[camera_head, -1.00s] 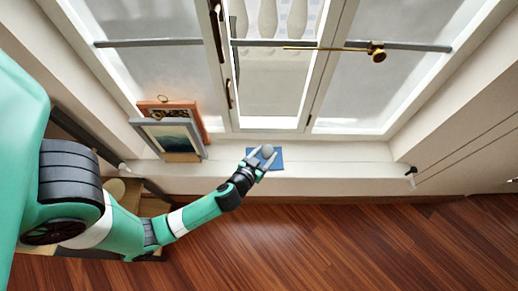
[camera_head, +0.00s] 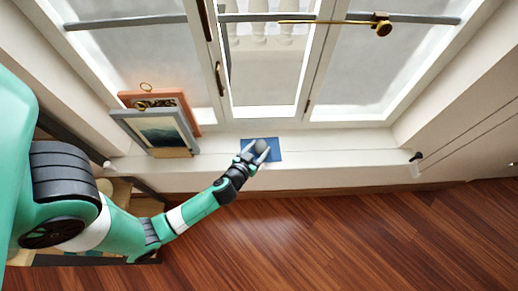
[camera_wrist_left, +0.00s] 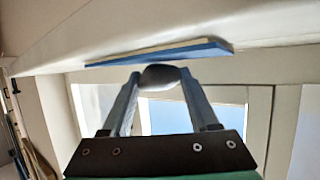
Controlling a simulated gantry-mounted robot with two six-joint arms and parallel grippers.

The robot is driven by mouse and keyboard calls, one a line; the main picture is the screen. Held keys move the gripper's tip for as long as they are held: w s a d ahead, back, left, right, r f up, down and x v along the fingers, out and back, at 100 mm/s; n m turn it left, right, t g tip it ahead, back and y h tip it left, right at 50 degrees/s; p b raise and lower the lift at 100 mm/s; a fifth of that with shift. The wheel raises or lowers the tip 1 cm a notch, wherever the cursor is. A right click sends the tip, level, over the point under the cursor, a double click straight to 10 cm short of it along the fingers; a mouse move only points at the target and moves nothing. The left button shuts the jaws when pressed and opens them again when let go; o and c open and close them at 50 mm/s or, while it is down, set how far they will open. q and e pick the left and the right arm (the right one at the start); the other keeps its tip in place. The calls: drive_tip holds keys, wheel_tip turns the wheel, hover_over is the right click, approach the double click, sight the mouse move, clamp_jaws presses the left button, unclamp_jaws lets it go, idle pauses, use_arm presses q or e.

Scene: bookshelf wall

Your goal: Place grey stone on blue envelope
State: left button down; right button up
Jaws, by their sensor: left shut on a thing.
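The grey stone (camera_head: 262,146) is held between the fingertips of my left gripper (camera_head: 259,150), which is shut on it. The blue envelope (camera_head: 276,153) lies on the window sill, and in the head view the stone appears over its middle. In the left wrist view, the stone (camera_wrist_left: 160,75) sits between the two fingers, right against the edge of the envelope (camera_wrist_left: 165,55) in the picture. I cannot tell whether the stone touches the envelope. The fingers and stone cover part of the envelope. My right gripper is not in view.
Two leaning picture frames (camera_head: 160,131) stand on the sill to the left of the envelope. The window (camera_head: 265,75) rises behind. The sill (camera_head: 340,145) is clear to the right of the envelope. The wooden floor (camera_head: 350,235) lies below the sill's front edge.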

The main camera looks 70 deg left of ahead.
use_arm(q)
drive_tip(key=c, duration=0.6)
unclamp_jaws()
drive_tip(key=shift+f, duration=0.2)
drive_tip(key=o, duration=0.5)
drive_tip(key=shift+c, duration=0.2)
drive_tip(key=shift+r, duration=0.25)
drive_tip(key=shift+s+d+r+p, duration=0.1)
drive_tip(key=shift+s+d+p, duration=0.1)
drive_tip(key=shift+d+p, duration=0.1)
drive_tip(key=p+v, duration=0.3)
drive_tip(key=v, duration=0.8)
drive_tip(key=shift+s, duration=0.2)
drive_tip(key=shift+w+r, duration=0.15)
